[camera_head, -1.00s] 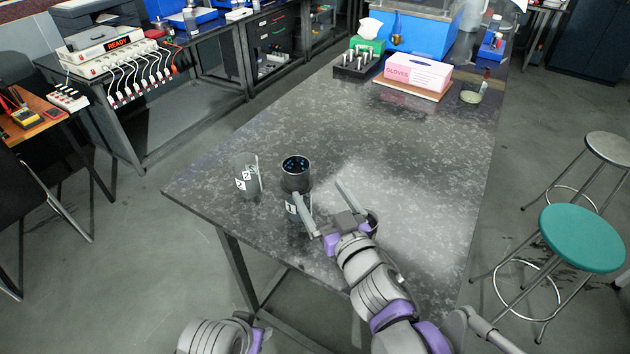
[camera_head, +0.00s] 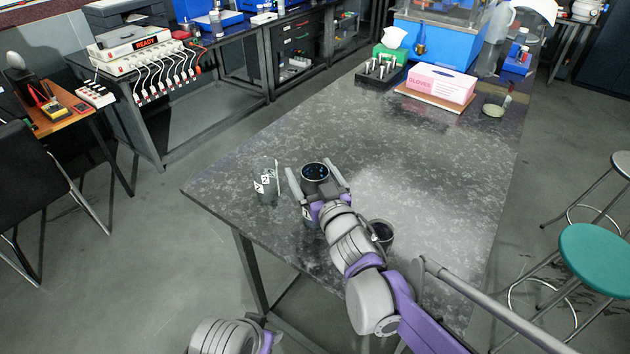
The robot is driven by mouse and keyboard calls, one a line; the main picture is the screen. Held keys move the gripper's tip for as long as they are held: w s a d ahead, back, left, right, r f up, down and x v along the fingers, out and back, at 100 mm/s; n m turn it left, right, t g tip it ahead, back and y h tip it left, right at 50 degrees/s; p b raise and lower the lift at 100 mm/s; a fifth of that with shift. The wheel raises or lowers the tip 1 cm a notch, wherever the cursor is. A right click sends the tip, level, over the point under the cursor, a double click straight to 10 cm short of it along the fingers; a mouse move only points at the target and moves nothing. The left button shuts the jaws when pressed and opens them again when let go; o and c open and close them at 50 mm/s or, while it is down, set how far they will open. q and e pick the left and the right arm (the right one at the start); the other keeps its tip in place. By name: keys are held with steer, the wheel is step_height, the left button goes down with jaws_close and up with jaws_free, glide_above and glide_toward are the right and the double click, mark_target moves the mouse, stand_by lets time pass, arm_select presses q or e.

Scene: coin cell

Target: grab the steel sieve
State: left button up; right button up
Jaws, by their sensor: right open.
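The steel sieve appears to be the dark round metal cup (camera_head: 315,171) with blue specks inside, near the left part of the stone-topped table. It seems to sit on a container beneath it, mostly hidden by my gripper. My right gripper (camera_head: 314,176) is open, with one finger on each side of the cup. I cannot tell whether the fingers touch it. Part of my left arm shows at the bottom edge, but its fingers do not show.
A grey container marked 2 (camera_head: 265,184) stands close to the left of the gripper. A dark cup (camera_head: 381,234) stands right beside my right arm. A pink glove box (camera_head: 440,85) and a dark rack (camera_head: 380,74) are at the back. The table's middle (camera_head: 400,140) is clear.

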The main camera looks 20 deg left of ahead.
steer(key=shift+c, duration=0.2)
steer(key=c, duration=1.3)
